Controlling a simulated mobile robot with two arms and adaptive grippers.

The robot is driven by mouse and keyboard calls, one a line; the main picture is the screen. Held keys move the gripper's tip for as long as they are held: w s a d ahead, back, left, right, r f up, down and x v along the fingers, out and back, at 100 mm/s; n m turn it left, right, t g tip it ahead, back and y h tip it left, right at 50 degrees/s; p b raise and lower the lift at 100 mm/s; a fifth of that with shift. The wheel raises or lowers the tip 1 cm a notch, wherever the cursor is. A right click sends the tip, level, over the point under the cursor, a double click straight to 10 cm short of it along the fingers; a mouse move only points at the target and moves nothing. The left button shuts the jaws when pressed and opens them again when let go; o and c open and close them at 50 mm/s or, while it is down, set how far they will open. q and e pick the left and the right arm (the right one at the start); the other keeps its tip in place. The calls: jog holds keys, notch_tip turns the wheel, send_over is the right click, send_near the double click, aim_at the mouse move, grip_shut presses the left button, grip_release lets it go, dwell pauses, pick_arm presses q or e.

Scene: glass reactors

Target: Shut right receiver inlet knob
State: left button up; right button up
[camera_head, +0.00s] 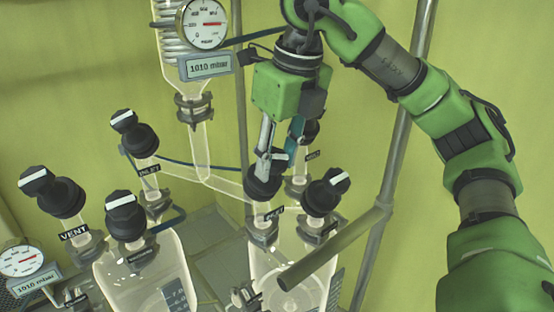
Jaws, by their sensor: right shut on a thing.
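The right receiver inlet knob (262,188) is black and stands on the right glass receiver (262,262), above a small dark label. My right gripper (272,160) comes down from above with its fingers closed on the top of this knob. The fingertips partly cover the knob's top, so its white pointer line is mostly hidden and its turn angle cannot be told. My left gripper is not in view.
Another black knob (326,191) with a white line stands close on the right. The left receiver (150,275) carries several similar knobs. A grey pipe (335,248) crosses in front on the right. A pressure gauge (203,24) hangs above left.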

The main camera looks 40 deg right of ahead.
jog(key=m+y+b, duration=0.1)
jog(key=m+b, duration=0.1)
jog(key=m, duration=0.3)
jog(key=shift+f, duration=0.1)
jog(key=m+y+b, duration=0.1)
jog(key=m, duration=0.2)
jog(key=shift+a+m+t+b, duration=0.1)
jog(key=shift+m+t+b, duration=0.2)
jog(key=m+y+b, duration=0.1)
jog(key=m, duration=0.2)
jog(key=shift+m+t, duration=0.3)
jog(key=m+b, duration=0.1)
jog(key=m, duration=0.2)
jog(key=m+t+b, duration=0.1)
jog(key=m, duration=0.2)
jog(key=shift+w+t+y, duration=0.1)
jog(key=shift+t+y, duration=0.2)
jog(key=m, duration=0.1)
jog(key=m+t+b, duration=0.1)
jog(key=m, duration=0.1)
jog(key=shift+r+m, duration=0.2)
jog(key=shift+m, duration=0.1)
jog(key=shift+m+t, duration=0.3)
jog(key=shift+m, duration=1.5)
jog(key=shift+w, duration=0.1)
jog(key=o, duration=1.1)
